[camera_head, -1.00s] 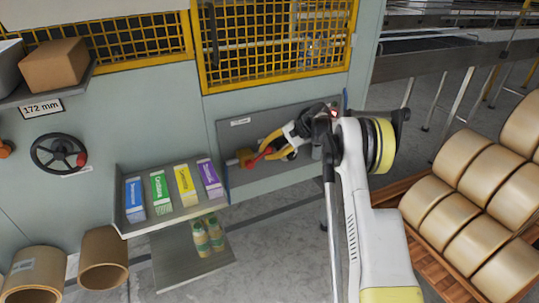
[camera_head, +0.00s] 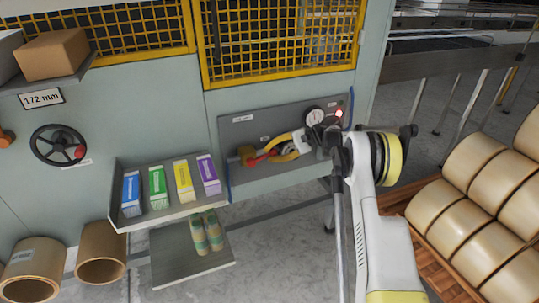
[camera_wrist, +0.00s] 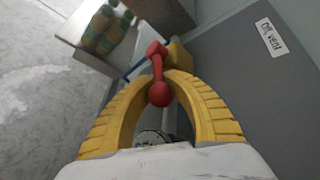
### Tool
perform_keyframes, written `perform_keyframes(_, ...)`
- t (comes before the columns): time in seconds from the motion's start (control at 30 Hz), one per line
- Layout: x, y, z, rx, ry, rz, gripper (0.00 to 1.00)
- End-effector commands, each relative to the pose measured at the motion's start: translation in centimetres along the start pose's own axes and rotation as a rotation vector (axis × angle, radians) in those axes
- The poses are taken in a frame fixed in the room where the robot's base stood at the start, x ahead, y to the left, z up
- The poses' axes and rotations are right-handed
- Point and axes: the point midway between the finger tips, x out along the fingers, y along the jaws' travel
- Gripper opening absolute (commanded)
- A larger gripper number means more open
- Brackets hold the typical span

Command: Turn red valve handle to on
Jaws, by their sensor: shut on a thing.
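The red valve handle (camera_head: 262,157) sits on a brass-coloured valve body (camera_head: 246,155) at the left of the grey panel (camera_head: 232,133). In the wrist view the red handle (camera_wrist: 158,75) has a round knob at its near end, and this knob lies between the yellow fingertips. My gripper (camera_head: 276,155) comes from the right. Its yellow fingers (camera_wrist: 160,82) are closed around the knob. The valve body (camera_wrist: 178,54) shows partly behind the handle. The handle's exact angle is hard to tell in the head view.
A pressure gauge (camera_head: 315,116) and a lit red lamp (camera_head: 339,113) are on the panel. A tray (camera_head: 128,216) with several coloured boxes stands left, above a lower shelf (camera_head: 170,272) with bottles. A pallet of rolls (camera_head: 465,262) is at right.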

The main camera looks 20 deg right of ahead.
Motion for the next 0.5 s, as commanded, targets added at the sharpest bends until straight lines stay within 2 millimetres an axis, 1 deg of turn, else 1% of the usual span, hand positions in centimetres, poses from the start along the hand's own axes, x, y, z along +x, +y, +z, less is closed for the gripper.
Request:
perform_keyframes(0.03,-0.2,0.19,-0.12,0.001,0.004,0.002,0.19)
perform_keyframes(0.07,-0.2,0.19,-0.12,0.001,0.004,0.002,0.28)
perform_keyframes(0.1,-0.18,0.17,-0.11,0.001,0.003,0.002,0.4)
perform_keyframes(0.13,-0.17,0.16,-0.1,0.001,0.003,0.002,0.49)
perform_keyframes(0.4,-0.06,0.08,-0.04,0.0,0.001,0.001,0.49)
perform_keyframes(0.5,-0.47,0.07,-0.05,0.0,0.002,0.001,0.49)
